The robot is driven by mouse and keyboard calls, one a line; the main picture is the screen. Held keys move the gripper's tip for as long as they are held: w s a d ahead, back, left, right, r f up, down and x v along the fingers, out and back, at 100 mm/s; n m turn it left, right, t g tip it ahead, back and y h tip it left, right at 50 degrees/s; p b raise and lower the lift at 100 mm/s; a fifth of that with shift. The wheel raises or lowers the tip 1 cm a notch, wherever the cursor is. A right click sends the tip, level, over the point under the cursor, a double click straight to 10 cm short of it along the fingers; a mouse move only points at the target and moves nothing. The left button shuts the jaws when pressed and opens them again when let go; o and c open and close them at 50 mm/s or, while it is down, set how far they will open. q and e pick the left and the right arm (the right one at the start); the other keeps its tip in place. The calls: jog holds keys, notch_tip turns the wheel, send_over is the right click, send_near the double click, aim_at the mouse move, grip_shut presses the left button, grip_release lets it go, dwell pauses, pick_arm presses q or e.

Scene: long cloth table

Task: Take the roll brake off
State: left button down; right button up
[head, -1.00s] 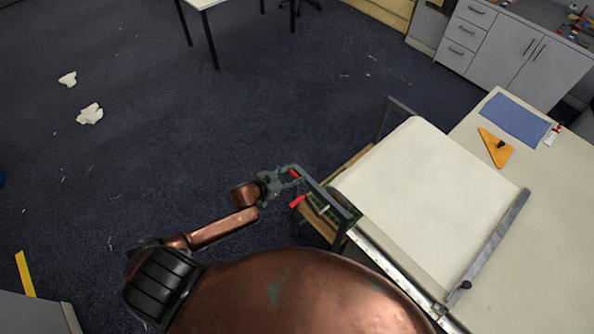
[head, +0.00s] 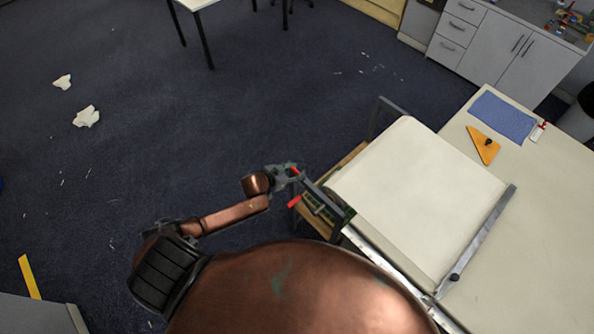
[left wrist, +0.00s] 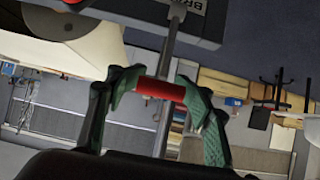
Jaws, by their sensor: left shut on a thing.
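My left gripper (head: 290,172) is at the left end of the roll stand's dark frame (head: 322,194), beside the table. It is shut on a red grip (left wrist: 160,88) on a thin metal rod, with a green fingertip at each side of the grip in the left wrist view. The rod runs up to a dark plate with a white label (left wrist: 188,4) that reads "BR", the rest cut off. A second red handle (head: 294,202) sits just below in the head view, clear of the gripper. The paper roll's sheet (head: 415,195) lies over the table. My right gripper is not in view.
A metal straightedge (head: 480,238) lies across the sheet's right edge. An orange triangle (head: 482,148) and a blue mat (head: 503,117) lie farther back. The floor left of the stand is open, with paper scraps (head: 86,116).

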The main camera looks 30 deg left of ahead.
pick_arm(q)
jog(key=shift+w+r, duration=0.5)
jog(key=shift+r, duration=0.2)
dwell(0.7)
jog(key=c, duration=1.6)
grip_release()
jog(key=shift+s, duration=0.1)
jog(key=o, duration=0.3)
jog(key=shift+s+f, duration=0.1)
jog(key=shift+s, duration=0.2)
jog(key=o, duration=0.3)
jog(key=shift+f, duration=0.25)
jog(key=shift+o, duration=0.2)
jog(key=shift+s, duration=0.25)
jog(key=v, duration=1.1)
jog(key=shift+s+a+r, duration=0.15)
jog(key=shift+s+r, duration=0.05)
jog(key=shift+r, duration=0.05)
